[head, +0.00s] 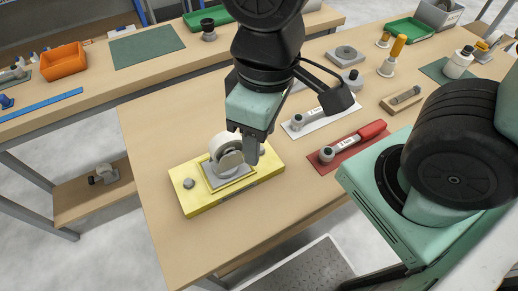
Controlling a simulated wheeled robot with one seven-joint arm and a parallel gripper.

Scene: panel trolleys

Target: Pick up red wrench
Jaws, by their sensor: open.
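The red wrench (373,130) lies on a red mat (338,166) at the right of the near table. It has a red handle, a pale shaft and a dark-tipped head at its left end. My gripper (250,153) is open and points down, well to the left of the wrench and apart from it. It is over a yellow plate (190,200) bearing a white round fitting (226,150). I cannot tell whether a finger touches that fitting.
A similar pale tool (315,117) lies on a white mat behind the wrench. A wooden block (402,99) and a yellow-handled tool (394,52) stand farther back. My own arm and base fill the right side.

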